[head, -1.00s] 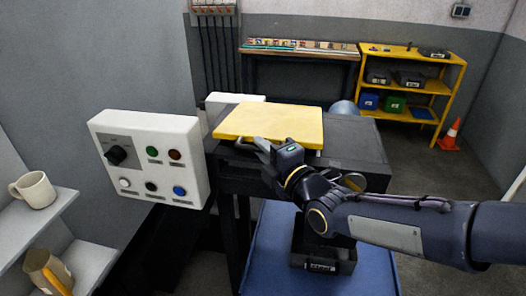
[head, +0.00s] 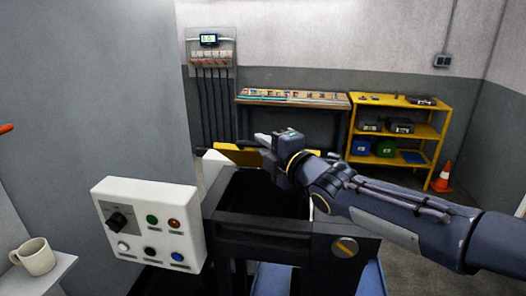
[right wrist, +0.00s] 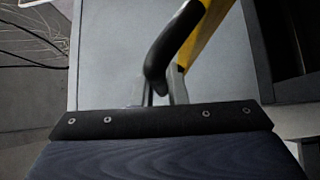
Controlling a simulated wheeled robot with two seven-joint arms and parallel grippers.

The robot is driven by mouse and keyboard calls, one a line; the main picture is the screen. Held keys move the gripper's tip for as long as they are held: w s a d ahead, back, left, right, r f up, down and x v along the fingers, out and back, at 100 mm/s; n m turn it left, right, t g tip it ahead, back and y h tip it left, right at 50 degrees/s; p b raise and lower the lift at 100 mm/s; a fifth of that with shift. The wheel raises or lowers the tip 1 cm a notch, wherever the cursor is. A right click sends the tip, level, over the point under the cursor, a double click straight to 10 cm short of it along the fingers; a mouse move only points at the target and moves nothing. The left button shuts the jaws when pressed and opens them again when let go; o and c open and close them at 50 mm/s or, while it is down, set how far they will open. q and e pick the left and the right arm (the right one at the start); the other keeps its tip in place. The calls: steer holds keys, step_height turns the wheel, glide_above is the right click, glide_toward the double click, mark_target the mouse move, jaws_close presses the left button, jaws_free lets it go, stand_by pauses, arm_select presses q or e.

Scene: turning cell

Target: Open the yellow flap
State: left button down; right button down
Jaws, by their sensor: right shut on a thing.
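The yellow flap (head: 236,153) stands lifted off the dark machine box (head: 262,243), tilted up and seen nearly edge-on in the head view. The box's dark opening shows below it. My right gripper (head: 268,143) is shut on the flap's handle, at the flap's near edge. In the right wrist view the black handle (right wrist: 172,48) runs between my right fingers (right wrist: 162,92), with the yellow flap (right wrist: 207,32) beside it. Part of the flap is hidden behind my gripper. My left gripper is not in view.
A white control panel (head: 184,258) with a knob and buttons stands left of the box. A mug (head: 36,257) is on a shelf at the lower left. A workbench (head: 290,100), a yellow shelf rack (head: 432,118) and an orange cone (head: 443,176) are at the back.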

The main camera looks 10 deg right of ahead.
stand_by(0.3)
steer(key=c, duration=1.5)
jaws_free()
steer(key=shift+o, duration=0.2)
steer(key=shift+s+d, duration=0.2)
steer(key=shift+s, duration=0.15)
steer(key=b+v, duration=0.1)
steer(key=v, duration=0.6)
